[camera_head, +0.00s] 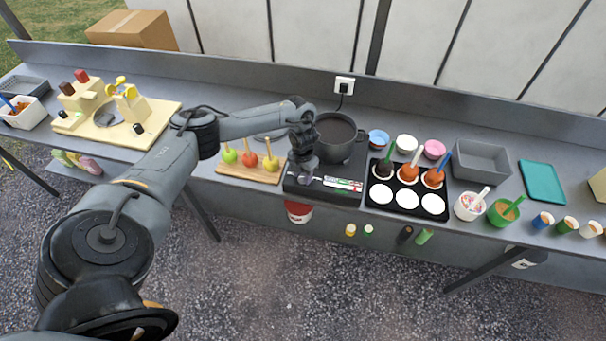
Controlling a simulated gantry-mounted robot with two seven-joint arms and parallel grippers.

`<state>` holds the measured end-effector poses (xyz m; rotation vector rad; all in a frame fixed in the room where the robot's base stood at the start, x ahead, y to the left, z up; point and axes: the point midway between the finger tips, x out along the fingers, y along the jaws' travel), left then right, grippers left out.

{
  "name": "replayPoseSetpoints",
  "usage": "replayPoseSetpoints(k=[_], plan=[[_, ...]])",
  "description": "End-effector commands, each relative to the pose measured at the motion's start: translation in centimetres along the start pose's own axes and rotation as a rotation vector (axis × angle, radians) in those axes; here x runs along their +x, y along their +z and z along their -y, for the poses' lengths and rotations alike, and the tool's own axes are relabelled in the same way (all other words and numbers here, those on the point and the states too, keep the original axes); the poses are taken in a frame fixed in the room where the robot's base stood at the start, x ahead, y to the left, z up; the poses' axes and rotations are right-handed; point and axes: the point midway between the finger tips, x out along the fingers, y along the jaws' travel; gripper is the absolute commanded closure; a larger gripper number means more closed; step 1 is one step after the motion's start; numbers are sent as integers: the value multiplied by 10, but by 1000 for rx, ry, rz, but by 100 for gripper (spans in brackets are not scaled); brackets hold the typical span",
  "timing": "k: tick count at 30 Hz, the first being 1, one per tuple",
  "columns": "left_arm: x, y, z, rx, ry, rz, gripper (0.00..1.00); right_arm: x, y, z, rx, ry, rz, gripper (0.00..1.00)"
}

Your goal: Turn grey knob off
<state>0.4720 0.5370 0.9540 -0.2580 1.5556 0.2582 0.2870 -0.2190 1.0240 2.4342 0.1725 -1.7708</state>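A black hotplate (348,200) stands at the middle of the counter, with a dark pot (338,150) on it. Its front panel carries a label strip with red and green marks (343,184). My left gripper (303,178) points down at the left part of this panel, touching it or just above it. Its fingers are small and dark, so I cannot tell whether they are open or shut. No grey knob shows clearly; the gripper covers the left part of the panel. My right gripper is not in view.
A board with apples on sticks (235,172) lies left of the hotplate, close under my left arm. A black tray (381,208) with cups stands right of it. A cream machine (160,112) with small dark knobs stands at the left. A socket (345,84) is on the back wall.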

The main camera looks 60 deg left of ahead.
Motion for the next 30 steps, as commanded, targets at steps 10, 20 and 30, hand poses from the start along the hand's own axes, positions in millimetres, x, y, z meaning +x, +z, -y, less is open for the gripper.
replayPoseSetpoints(k=[10,20,30], plan=[[-1,0,0,-20,0,0,91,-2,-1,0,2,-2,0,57],[-2,0,0,-188,-1,-1,91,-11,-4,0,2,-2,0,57],[-3,0,0,-501,-1,0,91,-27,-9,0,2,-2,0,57]])
